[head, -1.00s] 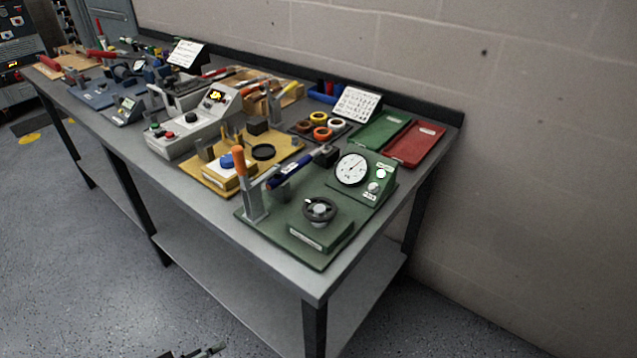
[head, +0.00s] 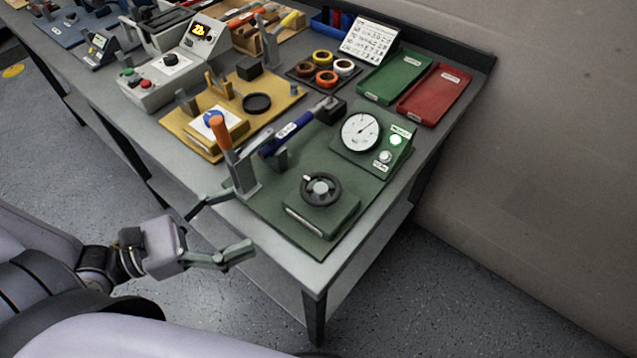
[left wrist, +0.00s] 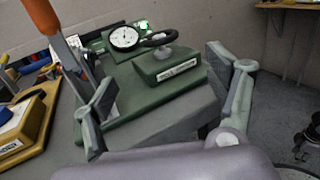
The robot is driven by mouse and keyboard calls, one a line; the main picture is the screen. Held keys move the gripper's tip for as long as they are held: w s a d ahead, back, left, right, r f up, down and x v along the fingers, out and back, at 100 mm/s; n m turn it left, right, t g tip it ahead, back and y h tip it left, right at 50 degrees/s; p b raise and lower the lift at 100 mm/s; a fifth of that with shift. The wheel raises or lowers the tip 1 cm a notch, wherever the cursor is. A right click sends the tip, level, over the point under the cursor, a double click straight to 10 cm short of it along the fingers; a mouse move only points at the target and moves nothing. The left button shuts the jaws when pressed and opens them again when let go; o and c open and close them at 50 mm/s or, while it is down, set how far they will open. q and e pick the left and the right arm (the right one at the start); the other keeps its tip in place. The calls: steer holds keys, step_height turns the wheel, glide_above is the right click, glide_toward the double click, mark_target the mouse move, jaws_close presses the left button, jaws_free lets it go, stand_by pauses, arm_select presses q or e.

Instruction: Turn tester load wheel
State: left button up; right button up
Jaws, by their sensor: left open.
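The load wheel (head: 320,189) is a dark round handwheel with a grey hub on a green box, on the tester's green base plate (head: 270,213) near the table's front right corner. It also shows in the left wrist view (left wrist: 160,40). The tester's white dial gauge (head: 360,132) is behind it, with a green light (head: 396,140) lit beside it. My left gripper (head: 222,222) is open and empty, off the table's front edge, left of and nearer than the wheel. In the left wrist view (left wrist: 168,100) the wheel box stands beyond the spread fingers. My right gripper is not in view.
An orange-handled lever (head: 222,138) stands upright at the plate's left edge, close to my left gripper. A green tray (head: 395,77) and a red tray (head: 435,93) are at the back right. Floor is clear in front.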

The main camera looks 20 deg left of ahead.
mark_target(301, 195)
arm_select(q)
steer(key=b+x, duration=0.3)
steer(key=x, duration=0.6)
steer(key=shift+w, duration=0.15)
steer(key=x, duration=0.3)
steer(key=shift+w+d+r, duration=0.1)
steer(key=shift+w, duration=0.05)
steer(key=shift+w+d+p, duration=0.45)
steer(key=shift+w+p, duration=0.05)
steer(key=shift+p, duration=0.05)
steer(key=shift+w+d, duration=0.35)
steer(key=shift+d, duration=0.15)
steer(key=shift+c, duration=0.3)
